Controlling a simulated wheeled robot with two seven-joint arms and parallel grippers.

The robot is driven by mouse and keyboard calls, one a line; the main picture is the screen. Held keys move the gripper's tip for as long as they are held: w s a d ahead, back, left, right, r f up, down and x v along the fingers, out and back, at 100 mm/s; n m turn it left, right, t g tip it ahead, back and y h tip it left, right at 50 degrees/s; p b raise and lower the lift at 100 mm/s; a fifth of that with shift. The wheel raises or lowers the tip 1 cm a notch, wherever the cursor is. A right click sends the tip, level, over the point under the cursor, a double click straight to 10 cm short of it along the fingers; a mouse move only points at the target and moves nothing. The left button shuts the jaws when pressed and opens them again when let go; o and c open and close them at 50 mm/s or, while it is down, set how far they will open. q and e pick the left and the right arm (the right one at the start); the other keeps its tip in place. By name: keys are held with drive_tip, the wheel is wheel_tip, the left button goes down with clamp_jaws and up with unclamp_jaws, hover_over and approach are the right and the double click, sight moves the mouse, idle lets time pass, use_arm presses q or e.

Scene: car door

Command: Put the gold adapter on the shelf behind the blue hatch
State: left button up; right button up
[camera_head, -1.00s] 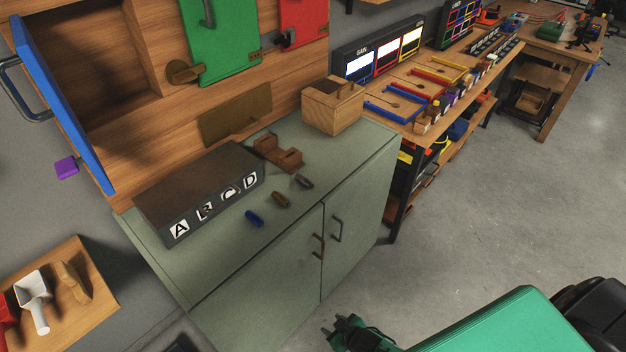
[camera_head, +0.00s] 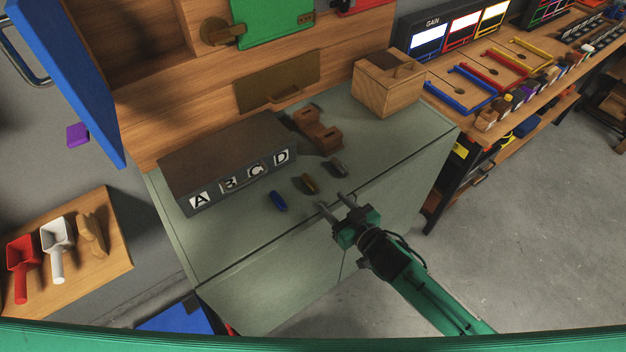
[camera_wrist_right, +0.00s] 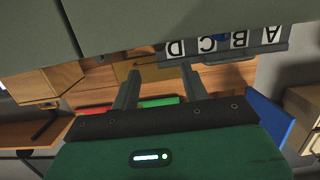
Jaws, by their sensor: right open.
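The gold adapter (camera_head: 305,184) lies on the green cabinet top (camera_head: 372,158), between a blue adapter (camera_head: 278,201) and a dark grey one (camera_head: 337,168). The blue hatch (camera_head: 65,75) stands swung open at the upper left; the wooden recess behind it (camera_head: 140,50) shows only in part. My right gripper (camera_head: 332,203) is open and empty, above the cabinet's front edge, a little right of and nearer than the gold adapter. Its spread fingers (camera_wrist_right: 160,75) also show in the right wrist view, where I cannot make out the gold adapter. My left gripper is not in view.
A dark box lettered A to D (camera_head: 225,178) stands behind the adapters. A brown wooden holder (camera_head: 318,130) and a wooden box (camera_head: 388,82) stand further right. A purple block (camera_head: 78,134) is near the hatch. Scoops lie on a board (camera_head: 115,235) at left.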

sight(318, 190)
drive_tip(key=x, duration=0.3)
drive_tip(key=shift+d, duration=0.1)
drive_tip(key=shift+w+a+f, duration=0.15)
drive_tip(key=shift+w+a, duration=0.3)
drive_tip(key=shift+w, duration=0.05)
drive_tip(key=x, duration=0.1)
drive_tip(key=p+x, duration=0.1)
drive_tip(key=x, duration=0.2)
drive_tip(key=shift+w+a+f, duration=0.1)
drive_tip(key=shift+f, duration=0.25)
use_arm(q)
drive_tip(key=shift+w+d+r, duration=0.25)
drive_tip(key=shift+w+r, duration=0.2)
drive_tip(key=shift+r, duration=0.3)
use_arm(e)
drive_tip(key=shift+c, duration=0.3)
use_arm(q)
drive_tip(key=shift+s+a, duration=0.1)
use_arm(e)
clamp_jaws()
